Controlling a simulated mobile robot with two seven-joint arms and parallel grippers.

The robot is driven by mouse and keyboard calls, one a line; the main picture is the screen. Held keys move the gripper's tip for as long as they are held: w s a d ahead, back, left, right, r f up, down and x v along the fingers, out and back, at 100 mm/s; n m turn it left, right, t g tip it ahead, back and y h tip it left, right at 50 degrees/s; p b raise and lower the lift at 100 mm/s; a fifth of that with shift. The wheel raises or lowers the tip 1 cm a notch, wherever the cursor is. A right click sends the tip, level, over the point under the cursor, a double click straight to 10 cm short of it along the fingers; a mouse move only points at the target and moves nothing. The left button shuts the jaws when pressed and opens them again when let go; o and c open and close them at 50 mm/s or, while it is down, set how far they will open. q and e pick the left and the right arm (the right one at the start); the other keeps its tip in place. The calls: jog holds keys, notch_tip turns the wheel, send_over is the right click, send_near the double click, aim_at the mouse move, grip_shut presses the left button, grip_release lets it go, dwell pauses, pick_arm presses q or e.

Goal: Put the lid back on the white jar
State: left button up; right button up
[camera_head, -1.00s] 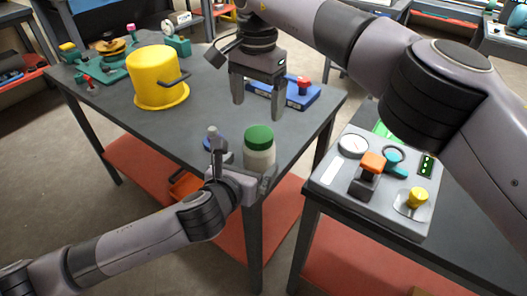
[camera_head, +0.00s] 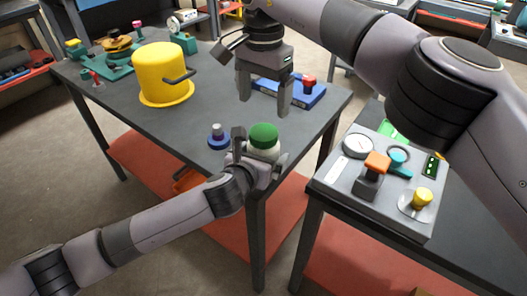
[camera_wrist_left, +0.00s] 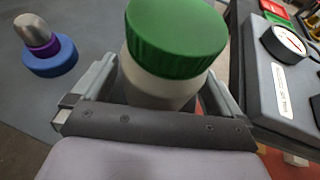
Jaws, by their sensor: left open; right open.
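The white jar (camera_head: 262,154) stands upright near the table's front corner. The green lid (camera_head: 264,136) sits on top of it; I cannot tell whether it is screwed tight. In the left wrist view the jar (camera_wrist_left: 155,88) and its green lid (camera_wrist_left: 176,38) fill the middle. My left gripper (camera_head: 258,153) is open, its fingers on either side of the jar's body, below the lid; contact is not clear. Its fingers also show in the left wrist view (camera_wrist_left: 158,92). My right gripper (camera_head: 264,103) is open and empty above the table, behind the jar.
A blue disc with a grey knob (camera_head: 217,137) stands left of the jar. A yellow pot (camera_head: 160,75) is farther back left. A blue box with a red knob (camera_head: 305,92) lies behind the right gripper. A grey control panel (camera_head: 340,190) sits on the right table.

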aim_at(263, 132)
pick_arm(q)
jog(key=shift+x, duration=0.8)
grip_shut()
pick_arm(e)
jog(key=m, duration=0.9)
jog(key=shift+f, duration=4.05)
